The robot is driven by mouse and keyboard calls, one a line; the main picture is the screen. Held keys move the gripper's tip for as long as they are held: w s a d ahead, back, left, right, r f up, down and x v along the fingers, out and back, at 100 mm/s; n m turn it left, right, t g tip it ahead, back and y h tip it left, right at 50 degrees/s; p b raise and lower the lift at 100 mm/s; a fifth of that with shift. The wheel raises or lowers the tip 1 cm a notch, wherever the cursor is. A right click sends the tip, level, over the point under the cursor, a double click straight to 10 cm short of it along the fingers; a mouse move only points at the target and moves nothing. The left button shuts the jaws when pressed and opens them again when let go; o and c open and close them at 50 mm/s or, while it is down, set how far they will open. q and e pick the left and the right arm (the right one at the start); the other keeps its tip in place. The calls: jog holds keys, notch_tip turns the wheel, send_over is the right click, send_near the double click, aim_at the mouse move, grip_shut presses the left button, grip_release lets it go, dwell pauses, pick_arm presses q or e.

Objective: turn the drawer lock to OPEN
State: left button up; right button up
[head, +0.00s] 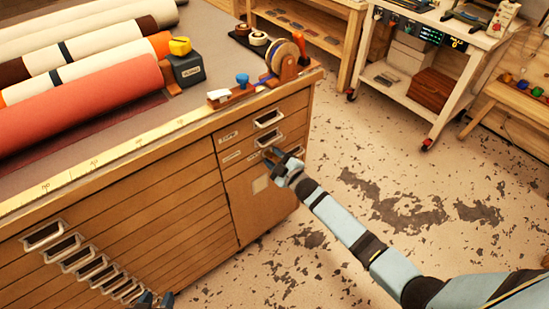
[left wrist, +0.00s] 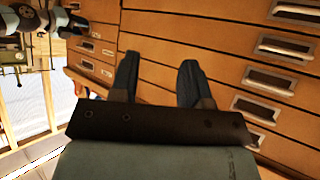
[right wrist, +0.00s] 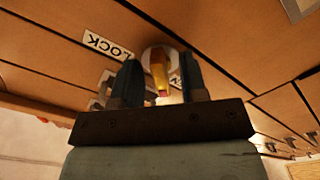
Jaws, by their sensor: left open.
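Another label is partly hidden behind a finger. My right gripper (right wrist: 160,82) has its fingers on either side of the knob, with gaps visible, so it looks open around it. In the head view my right gripper (head: 276,157) is at the right-hand drawer column and hides the lock. My left gripper (head: 153,299) is open and empty, low before the wide drawers; it also shows in the left wrist view (left wrist: 158,75).
The wooden cabinet has wide drawers with metal handles (head: 43,234). A white cart (head: 433,68) stands at the back right. The floor between is clear.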

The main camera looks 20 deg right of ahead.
jog(key=p+v, duration=0.1)
jog(key=v, duration=1.2)
jog(key=shift+s+p, duration=0.35)
jog(key=shift+s, duration=0.05)
